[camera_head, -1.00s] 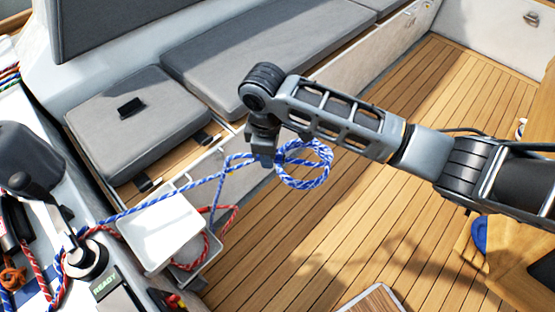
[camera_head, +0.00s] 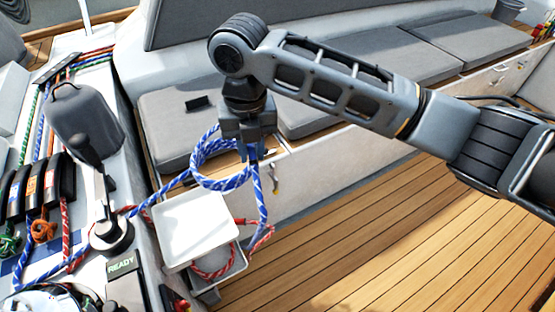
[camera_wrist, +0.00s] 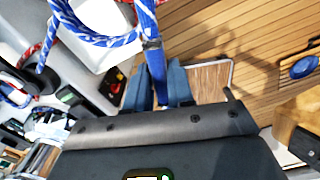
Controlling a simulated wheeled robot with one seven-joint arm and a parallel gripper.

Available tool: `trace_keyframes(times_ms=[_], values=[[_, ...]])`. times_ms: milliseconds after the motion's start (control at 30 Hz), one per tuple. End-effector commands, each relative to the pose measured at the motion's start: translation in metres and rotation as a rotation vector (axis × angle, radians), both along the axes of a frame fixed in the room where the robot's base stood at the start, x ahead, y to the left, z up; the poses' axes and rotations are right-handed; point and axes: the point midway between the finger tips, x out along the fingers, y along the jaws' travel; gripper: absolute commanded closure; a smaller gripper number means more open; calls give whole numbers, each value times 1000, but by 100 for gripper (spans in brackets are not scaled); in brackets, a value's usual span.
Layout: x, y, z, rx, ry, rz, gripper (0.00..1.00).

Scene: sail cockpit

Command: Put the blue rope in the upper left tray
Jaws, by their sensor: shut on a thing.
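The blue rope (camera_head: 221,183) is blue with white flecks and gathered in a loop. My gripper (camera_head: 250,152) is shut on it, pointing down, to the upper right of the trays. In the wrist view the rope (camera_wrist: 148,42) runs up from between my gripper's blue fingers (camera_wrist: 160,85). One end hangs down beside the trays; another stretch runs left towards the winch. The upper tray (camera_head: 196,228) is white and looks empty in the part I see. A lower tray (camera_head: 236,268) beneath it holds red rope (camera_head: 212,272).
A winch with a handle (camera_head: 110,232) stands left of the trays. Several clutches and coloured lines (camera_head: 40,185) lie further left. Grey cushioned benches (camera_head: 330,108) run behind my arm. The wooden floor (camera_head: 370,240) at right is clear.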

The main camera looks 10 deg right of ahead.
Motion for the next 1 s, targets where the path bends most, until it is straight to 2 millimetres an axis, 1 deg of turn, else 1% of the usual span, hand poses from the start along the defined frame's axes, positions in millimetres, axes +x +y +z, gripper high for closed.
trace_keyframes(times_ms=[33,100,200,300,467,533,633,800,1000], values=[[1,11,3,2,-5,102,100],[0,23,10,5,-7,248,100],[-2,38,19,9,-8,423,100],[-4,50,26,13,-9,564,100],[-7,66,35,17,-11,742,100],[-8,65,18,19,-7,753,100],[-8,65,-2,18,-7,749,100],[-8,65,-27,17,-9,748,100],[-7,65,-38,18,-10,747,100]])
